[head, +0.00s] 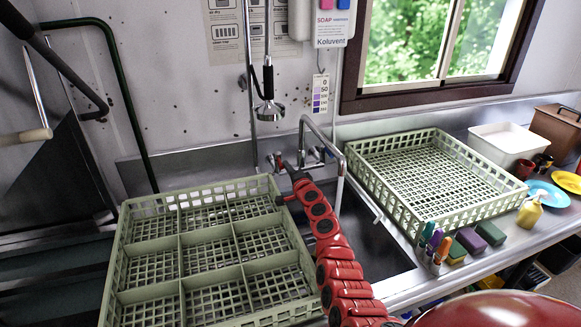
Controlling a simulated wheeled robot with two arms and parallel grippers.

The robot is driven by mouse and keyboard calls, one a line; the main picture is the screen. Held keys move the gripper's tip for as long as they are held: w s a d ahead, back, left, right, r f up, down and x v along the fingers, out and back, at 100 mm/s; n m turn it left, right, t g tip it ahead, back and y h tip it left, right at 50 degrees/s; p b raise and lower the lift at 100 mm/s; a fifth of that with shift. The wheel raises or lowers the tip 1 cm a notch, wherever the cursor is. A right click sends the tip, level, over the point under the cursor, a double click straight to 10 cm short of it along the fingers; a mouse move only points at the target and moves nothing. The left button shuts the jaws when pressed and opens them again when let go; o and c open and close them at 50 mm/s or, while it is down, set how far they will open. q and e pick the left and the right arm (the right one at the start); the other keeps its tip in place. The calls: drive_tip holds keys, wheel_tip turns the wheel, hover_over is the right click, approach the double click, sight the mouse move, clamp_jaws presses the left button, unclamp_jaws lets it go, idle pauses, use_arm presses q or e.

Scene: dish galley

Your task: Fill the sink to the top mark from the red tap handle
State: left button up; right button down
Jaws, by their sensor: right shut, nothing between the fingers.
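The steel sink basin (372,252) lies between two green racks, partly hidden by my right arm; its water level and any mark in it cannot be made out. The tap (322,126) arches over it, with a pale thin streak below the spout that looks like running water. The red tap handle (279,161) sits at the tap's left base. My right gripper (290,183) is shut and empty just below and in front of the red handle; I cannot tell whether they touch. My left gripper is out of view.
A divided green rack (180,248) stands left of the basin, another green rack (407,218) right of it. A spray head (268,111) hangs above. Bottles and sponges (470,240) line the right front edge; a white tub (503,143) stands behind.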

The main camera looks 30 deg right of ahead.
sight(279, 160)
drive_tip(key=m+h+p, duration=0.1)
drive_tip(key=a+m+g+h+p, duration=0.1)
drive_tip(key=p, duration=0.1)
drive_tip(key=a+m+h+p, duration=0.1)
drive_tip(key=h+p, duration=0.1)
drive_tip(key=shift+w+r, duration=0.25)
drive_tip(key=shift+r, duration=0.15)
drive_tip(key=shift+a+f+g+h, duration=0.1)
drive_tip(key=shift+f+g+h, duration=0.05)
drive_tip(key=shift+g+h, duration=0.2)
drive_tip(key=shift+a+f+m, duration=0.1)
drive_tip(key=shift+a+m, duration=0.15)
drive_tip(key=shift+m, duration=0.05)
drive_tip(key=shift+w+a+h, duration=0.2)
drive_tip(key=shift+h, duration=0.25)
drive_tip(key=shift+w+a+f+m+g+h, duration=0.1)
drive_tip(key=shift+w+a+m+g+h, duration=0.1)
drive_tip(key=shift+a+m+g+h, duration=0.35)
drive_tip(key=shift+w+a+b, duration=0.75)
drive_tip(key=shift+a+b, duration=0.05)
drive_tip(key=shift+b, duration=0.05)
